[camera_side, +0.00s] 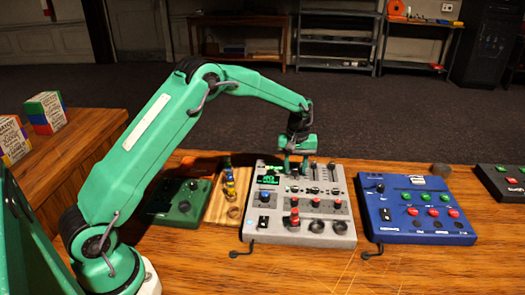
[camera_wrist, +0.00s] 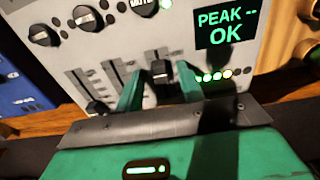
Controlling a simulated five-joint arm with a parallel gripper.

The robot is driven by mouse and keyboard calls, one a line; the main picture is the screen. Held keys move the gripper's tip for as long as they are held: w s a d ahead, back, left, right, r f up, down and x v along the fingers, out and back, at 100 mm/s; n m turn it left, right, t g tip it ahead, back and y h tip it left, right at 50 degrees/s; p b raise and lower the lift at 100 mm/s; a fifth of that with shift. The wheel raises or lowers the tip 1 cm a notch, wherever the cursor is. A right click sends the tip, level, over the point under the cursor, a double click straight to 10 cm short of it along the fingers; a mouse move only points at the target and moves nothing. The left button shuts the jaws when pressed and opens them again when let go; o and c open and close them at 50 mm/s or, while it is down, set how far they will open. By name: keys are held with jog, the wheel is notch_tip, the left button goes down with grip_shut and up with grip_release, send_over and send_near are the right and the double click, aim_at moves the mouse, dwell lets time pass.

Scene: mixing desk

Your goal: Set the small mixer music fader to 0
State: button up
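The small mixer (camera_side: 331,209) is a light grey panel with knobs, sliding faders and a green-lit display, in the middle of the desk in the side view. In the wrist view its display (camera_wrist: 225,29) reads "PEAK -- OK". My gripper (camera_side: 297,168) is low over the mixer's upper part. In the wrist view my gripper's (camera_wrist: 160,80) two green fingers stand on either side of a black fader cap (camera_wrist: 162,71), with narrow gaps beside it. Another dark cap (camera_wrist: 97,107) is at the lower left. I cannot read which fader is the music one.
A blue mixer (camera_side: 419,209) stands to the right, with a dark unit (camera_side: 502,183) beyond it. To the left are a green box (camera_side: 182,201) and a wooden board (camera_side: 221,207) with small coloured parts. The desk's front right is mostly clear.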

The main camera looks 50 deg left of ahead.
aim_at(295, 170)
jog(key=shift+r, duration=0.1)
notch_tip(295, 170, up, 7)
jog(key=shift+r, duration=0.35)
dwell(0.5)
